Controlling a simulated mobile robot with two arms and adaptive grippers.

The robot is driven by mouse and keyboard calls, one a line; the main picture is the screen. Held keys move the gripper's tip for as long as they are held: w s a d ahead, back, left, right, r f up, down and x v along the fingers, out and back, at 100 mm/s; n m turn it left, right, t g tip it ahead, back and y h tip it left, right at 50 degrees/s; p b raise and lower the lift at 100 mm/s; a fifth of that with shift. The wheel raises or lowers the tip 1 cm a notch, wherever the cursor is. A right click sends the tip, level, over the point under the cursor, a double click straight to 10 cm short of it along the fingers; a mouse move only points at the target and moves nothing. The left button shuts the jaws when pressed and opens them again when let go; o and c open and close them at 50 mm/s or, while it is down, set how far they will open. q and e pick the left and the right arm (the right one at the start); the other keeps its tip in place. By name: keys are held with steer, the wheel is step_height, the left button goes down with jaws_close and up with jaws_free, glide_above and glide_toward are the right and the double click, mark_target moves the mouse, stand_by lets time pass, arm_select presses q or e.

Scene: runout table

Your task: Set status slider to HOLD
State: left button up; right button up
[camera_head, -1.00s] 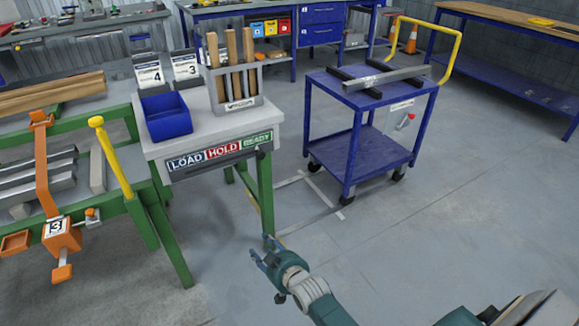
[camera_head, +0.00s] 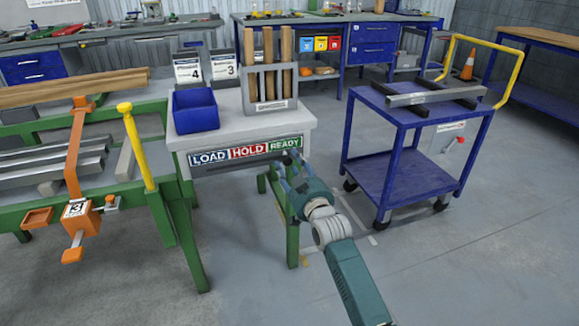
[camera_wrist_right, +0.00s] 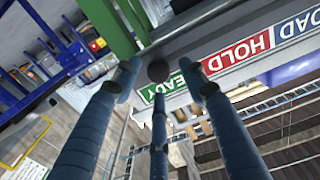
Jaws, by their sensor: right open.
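The status strip (camera_head: 247,151) on the front edge of the small grey-topped table reads LOAD in blue, HOLD in red and READY in green. Below it runs a dark slider track (camera_head: 225,166). A dark round slider knob (camera_wrist_right: 158,70) is at the READY end in the right wrist view. My right gripper (camera_head: 290,173) is at the table's front right, close to that end. Its fingers (camera_wrist_right: 160,86) are open and spread around the knob's outline in the wrist view; I cannot tell whether any touches it. My left gripper is not in view.
A blue bin (camera_head: 195,110) and a grey rack (camera_head: 270,101) with wooden handles stand on the tabletop. A green table leg (camera_head: 292,240) is behind my gripper. A blue cart (camera_head: 405,175) stands to the right. An orange clamp (camera_head: 82,217) is at the left. Floor in front is clear.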

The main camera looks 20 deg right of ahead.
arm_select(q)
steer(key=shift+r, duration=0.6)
arm_select(e)
steer(key=shift+w, duration=0.75)
steer(key=c, duration=1.1)
steer(key=shift+a, duration=0.1)
